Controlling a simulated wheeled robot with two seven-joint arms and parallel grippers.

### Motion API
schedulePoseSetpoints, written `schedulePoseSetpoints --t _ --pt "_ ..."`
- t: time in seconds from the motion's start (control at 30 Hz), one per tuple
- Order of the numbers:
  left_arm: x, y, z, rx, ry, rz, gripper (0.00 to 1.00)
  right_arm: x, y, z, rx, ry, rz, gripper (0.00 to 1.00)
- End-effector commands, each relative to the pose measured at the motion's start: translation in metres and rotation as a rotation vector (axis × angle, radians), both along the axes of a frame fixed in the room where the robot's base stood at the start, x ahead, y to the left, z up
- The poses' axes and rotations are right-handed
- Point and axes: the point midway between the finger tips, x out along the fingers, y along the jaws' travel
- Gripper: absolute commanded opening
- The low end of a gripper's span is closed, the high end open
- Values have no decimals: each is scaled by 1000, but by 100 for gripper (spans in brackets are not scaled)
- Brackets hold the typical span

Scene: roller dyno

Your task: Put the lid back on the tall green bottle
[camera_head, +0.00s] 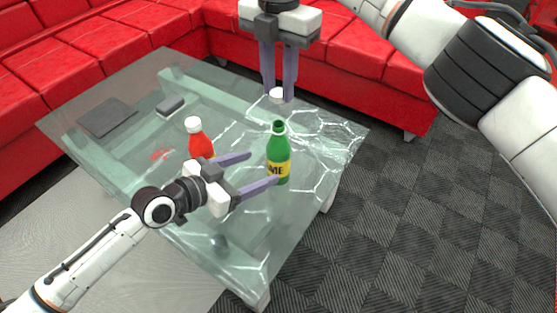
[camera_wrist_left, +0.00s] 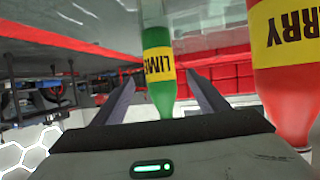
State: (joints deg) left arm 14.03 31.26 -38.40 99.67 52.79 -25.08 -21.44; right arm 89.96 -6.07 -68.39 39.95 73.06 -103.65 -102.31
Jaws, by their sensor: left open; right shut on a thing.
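The tall green bottle (camera_head: 280,150) stands upright and uncapped on the glass table, with a yellow label. My left gripper (camera_head: 264,167) is open, its fingers reaching toward the bottle. In the left wrist view the green bottle (camera_wrist_left: 158,95) shows upside down between the spread fingers (camera_wrist_left: 158,80); I cannot tell how far in it is. My right gripper (camera_head: 278,95) points down above the bottle, shut on a white lid (camera_head: 277,96). The lid is apart from the bottle mouth, with a small gap below it.
A red bottle (camera_head: 201,147) with a white cap stands left of the green one, close by my left gripper; it is large in the left wrist view (camera_wrist_left: 285,75). A dark flat pad (camera_head: 107,117) and a small grey block (camera_head: 170,106) lie farther left. Red sofas (camera_head: 340,45) border the table (camera_head: 255,255).

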Motion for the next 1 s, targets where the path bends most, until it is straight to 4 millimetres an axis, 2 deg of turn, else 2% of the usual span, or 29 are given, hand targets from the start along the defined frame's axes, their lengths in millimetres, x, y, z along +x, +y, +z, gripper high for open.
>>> schedulePoseSetpoints --t 0.3,0.5,0.93,1.0 --pt "40 -43 -23 -2 0 -1 68 0 0 0 0 0 0 4" --pt "54 -58 -32 -1 1 -1 68 0 0 0 0 0 0 4" --pt "58 -62 -35 0 0 -1 68 0 0 0 0 0 0 4" --pt "58 -62 -35 0 0 -1 57 0 0 0 0 0 0 4"
